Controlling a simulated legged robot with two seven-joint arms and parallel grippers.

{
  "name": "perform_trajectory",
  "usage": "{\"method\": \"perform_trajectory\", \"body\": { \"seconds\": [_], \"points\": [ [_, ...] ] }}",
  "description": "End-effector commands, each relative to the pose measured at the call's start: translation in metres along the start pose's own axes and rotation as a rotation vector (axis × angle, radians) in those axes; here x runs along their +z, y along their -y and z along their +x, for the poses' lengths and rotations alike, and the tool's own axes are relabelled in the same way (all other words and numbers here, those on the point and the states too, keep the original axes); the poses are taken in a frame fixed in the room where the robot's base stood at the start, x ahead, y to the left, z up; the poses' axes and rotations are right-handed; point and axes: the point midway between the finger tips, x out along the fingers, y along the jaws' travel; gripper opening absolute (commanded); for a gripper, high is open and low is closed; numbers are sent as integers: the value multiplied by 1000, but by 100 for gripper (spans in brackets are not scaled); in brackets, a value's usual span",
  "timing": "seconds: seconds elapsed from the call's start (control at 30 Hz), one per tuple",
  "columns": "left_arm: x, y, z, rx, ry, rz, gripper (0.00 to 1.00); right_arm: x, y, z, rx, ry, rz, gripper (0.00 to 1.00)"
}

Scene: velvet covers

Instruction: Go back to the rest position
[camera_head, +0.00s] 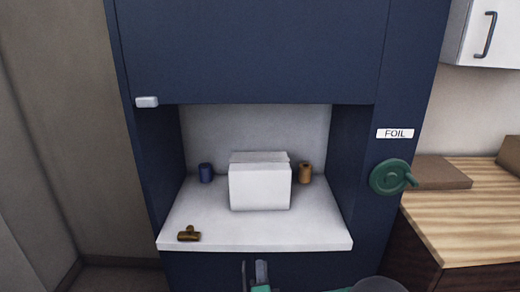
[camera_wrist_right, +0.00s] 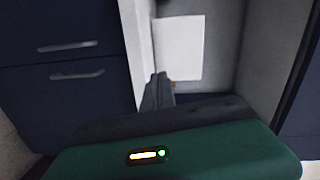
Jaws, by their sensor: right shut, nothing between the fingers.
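My right gripper (camera_head: 261,271) shows at the bottom edge of the head view, in front of the lower cabinet below the shelf. In the right wrist view its dark fingers (camera_wrist_right: 158,90) are together, with nothing between them. The green housing of my right arm fills the bottom of that view. The fingers overlap the white box (camera_wrist_right: 180,48) in the picture, but the head view shows the gripper apart from it. My left gripper is in neither view.
A dark blue cabinet has an open alcove with a white shelf (camera_head: 255,232). On it stand a white box (camera_head: 260,187), a blue cylinder (camera_head: 206,173), an orange-brown cylinder (camera_head: 305,172) and a brown clip-like piece (camera_head: 189,234). A green crank wheel (camera_head: 391,177) sticks out below a FOIL label (camera_head: 395,133). A wooden counter (camera_head: 470,215) stands right.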

Motion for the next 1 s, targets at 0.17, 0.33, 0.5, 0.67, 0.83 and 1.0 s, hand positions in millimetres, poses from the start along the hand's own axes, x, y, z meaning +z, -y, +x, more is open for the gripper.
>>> {"method": "perform_trajectory", "body": {
  "seconds": [0.17,0.33,0.5,0.67,0.83,1.0],
  "points": [
    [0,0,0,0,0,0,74,-4,-7,-4,86,93,-170,0],
    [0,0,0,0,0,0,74,-18,-22,-20,213,216,-404,0],
    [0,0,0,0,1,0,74,-52,-49,-58,400,382,-700,0],
    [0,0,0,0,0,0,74,-104,-79,-131,632,597,-975,0],
    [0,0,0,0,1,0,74,-146,-98,-213,824,821,-1128,0],
    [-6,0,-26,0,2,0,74,-171,-78,-272,926,983,-1184,0]
  ]
}}
